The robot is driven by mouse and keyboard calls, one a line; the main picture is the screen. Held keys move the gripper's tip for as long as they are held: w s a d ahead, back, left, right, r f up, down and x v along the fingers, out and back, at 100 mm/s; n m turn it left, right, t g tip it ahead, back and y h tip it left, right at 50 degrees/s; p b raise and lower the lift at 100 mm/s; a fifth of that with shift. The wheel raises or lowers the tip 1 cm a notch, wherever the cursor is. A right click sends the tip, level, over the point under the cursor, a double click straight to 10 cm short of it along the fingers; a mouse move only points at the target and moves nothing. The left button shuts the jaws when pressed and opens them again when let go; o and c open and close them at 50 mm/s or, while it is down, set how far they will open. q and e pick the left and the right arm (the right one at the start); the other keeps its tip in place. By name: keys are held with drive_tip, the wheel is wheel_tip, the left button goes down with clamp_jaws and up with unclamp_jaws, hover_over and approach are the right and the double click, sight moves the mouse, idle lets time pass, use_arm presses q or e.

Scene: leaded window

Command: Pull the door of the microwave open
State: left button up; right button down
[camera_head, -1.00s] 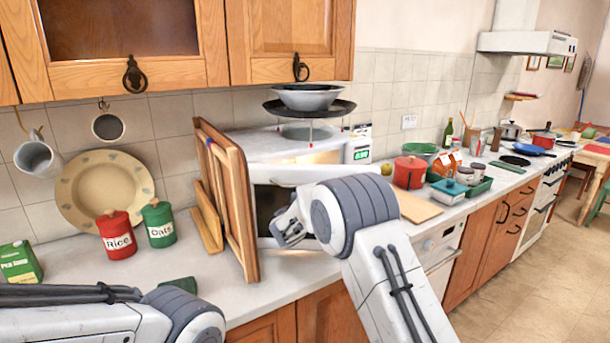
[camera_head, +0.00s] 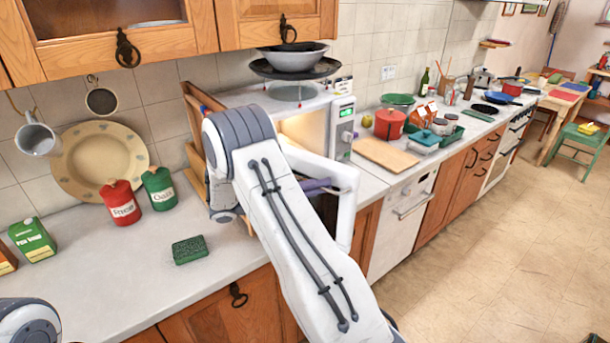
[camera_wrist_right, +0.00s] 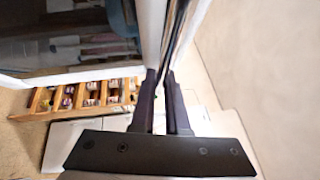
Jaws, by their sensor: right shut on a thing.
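The white microwave (camera_head: 343,125) stands on the counter with a green display at its right side. Its lit inside shows behind my arm. Its white door (camera_head: 346,220) stands swung out toward me, partly hidden by my right arm. In the right wrist view the door's dark window (camera_wrist_right: 70,50) is at the left and its edge runs away between the fingers. My right gripper (camera_wrist_right: 163,95) is shut on the door's edge; in the head view its dark fingers (camera_head: 318,185) partly show behind my arm. My left gripper is out of view; only part of that arm shows at lower left.
A pan and bowl (camera_head: 291,60) sit on top of the microwave. A wooden rack (camera_head: 195,115) stands close at its left. A green sponge (camera_head: 190,249), red tin (camera_head: 120,203) and green tin (camera_head: 158,188) are further left. A wooden board (camera_head: 385,154) lies to the right.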

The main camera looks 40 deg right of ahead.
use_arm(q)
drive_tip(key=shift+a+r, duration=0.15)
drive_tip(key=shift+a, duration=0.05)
use_arm(e)
drive_tip(key=shift+a, duration=0.25)
drive_tip(key=c, duration=0.9)
unclamp_jaws()
